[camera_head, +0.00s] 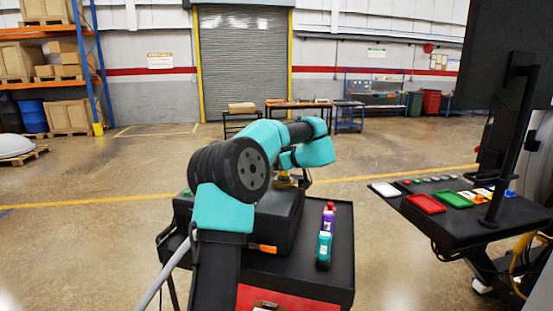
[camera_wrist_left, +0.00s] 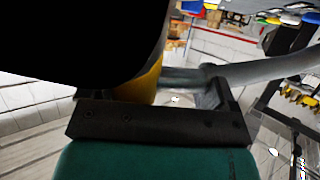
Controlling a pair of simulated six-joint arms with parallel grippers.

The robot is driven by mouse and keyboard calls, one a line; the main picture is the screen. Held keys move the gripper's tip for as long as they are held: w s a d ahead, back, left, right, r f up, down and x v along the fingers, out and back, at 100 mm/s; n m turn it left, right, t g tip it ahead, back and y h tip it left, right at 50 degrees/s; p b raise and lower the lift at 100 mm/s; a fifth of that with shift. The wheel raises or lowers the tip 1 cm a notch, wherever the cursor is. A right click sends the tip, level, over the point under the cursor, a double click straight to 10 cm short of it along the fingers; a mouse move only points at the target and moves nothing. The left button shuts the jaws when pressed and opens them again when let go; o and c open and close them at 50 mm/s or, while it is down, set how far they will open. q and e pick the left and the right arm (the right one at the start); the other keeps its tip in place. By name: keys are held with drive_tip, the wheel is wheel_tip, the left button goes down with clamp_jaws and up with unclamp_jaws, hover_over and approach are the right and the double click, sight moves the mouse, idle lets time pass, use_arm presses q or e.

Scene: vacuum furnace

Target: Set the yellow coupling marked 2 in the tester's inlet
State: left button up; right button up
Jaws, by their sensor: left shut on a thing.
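A yellow coupling (camera_head: 284,184) shows in small part beneath my left wrist, just above the top of the dark tester box (camera_head: 283,222) on the cart. In the left wrist view the yellow coupling (camera_wrist_left: 151,84) is partly covered by a large dark shape. My left gripper (camera_head: 290,177) is shut on it; a dark finger lies across the front of the left wrist view. My left arm hides much of the tester. I cannot see its inlet, a mark 2, or whether the coupling touches the inlet. My right gripper is not in view.
A purple bottle with a red top (camera_head: 328,219) and a teal bottle (camera_head: 324,250) stand on the dark cart (camera_head: 335,282), right of the tester. A red surface (camera_head: 285,303) lies at the front. A dark bench at right holds a red tray (camera_head: 426,204) and a green tray (camera_head: 453,199).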

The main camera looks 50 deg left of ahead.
use_arm(q)
drive_tip(key=shift+s+a+f, duration=0.1)
drive_tip(key=shift+s, duration=0.05)
idle(0.5)
drive_tip(key=o, duration=1.1)
drive_tip(key=shift+c, duration=0.2)
drive_tip(key=v, duration=1.7)
drive_tip(key=shift+d, duration=0.3)
